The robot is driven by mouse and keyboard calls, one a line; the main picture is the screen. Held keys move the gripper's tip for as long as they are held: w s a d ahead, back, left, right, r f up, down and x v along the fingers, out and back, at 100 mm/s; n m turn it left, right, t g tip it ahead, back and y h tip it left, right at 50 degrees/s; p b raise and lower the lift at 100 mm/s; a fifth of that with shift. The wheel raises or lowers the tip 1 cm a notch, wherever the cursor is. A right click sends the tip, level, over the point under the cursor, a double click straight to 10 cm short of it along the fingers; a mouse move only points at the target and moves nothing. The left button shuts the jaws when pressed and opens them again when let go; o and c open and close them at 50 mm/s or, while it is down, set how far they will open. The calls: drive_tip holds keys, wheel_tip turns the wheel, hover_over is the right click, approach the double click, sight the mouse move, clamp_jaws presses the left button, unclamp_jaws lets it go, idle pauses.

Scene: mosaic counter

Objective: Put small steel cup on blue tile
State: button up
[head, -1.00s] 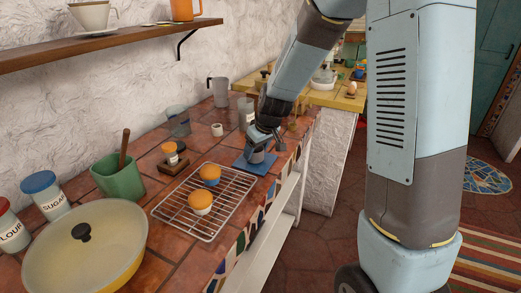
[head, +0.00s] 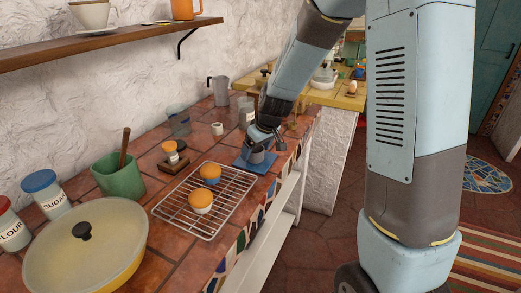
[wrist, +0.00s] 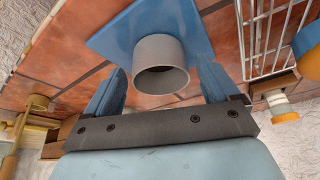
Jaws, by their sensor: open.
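The small steel cup (head: 256,155) stands upright on the blue tile (head: 266,166) on the counter. In the wrist view the grey cup (wrist: 160,66) shows its open mouth, with the blue tile (wrist: 115,33) under it. My gripper (head: 264,141) is open at the cup. In the wrist view its two blue fingers (wrist: 160,88) lie to either side of the cup's near part, with a gap on each side. The cup's far base edge is partly hidden in the head view.
A wire rack (head: 186,215) with two orange-topped cakes (head: 209,173) lies just in front of the tile. A small white cup (head: 217,129), a glass (head: 178,121) and a metal pot (head: 219,91) stand behind to the left. The counter's tiled edge is close on the right.

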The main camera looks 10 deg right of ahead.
drive_tip(key=v, duration=1.1)
drive_tip(key=s+d+r+m+t+h, duration=0.1)
drive_tip(key=s+d+r+m, duration=0.2)
drive_tip(key=s, duration=0.9)
drive_tip(key=s+d+r+m+t+h, duration=0.1)
drive_tip(key=s+d+r+m, duration=0.2)
drive_tip(key=s+d+r, duration=0.5)
drive_tip(key=s+d, duration=0.1)
drive_tip(key=s, duration=0.3)
drive_tip(key=shift+s+d+r+m, duration=0.2)
drive_tip(key=shift+s+r+m, duration=0.1)
drive_tip(key=shift+m, duration=0.1)
drive_tip(key=shift+w, duration=0.1)
drive_tip(key=shift+c, duration=0.3)
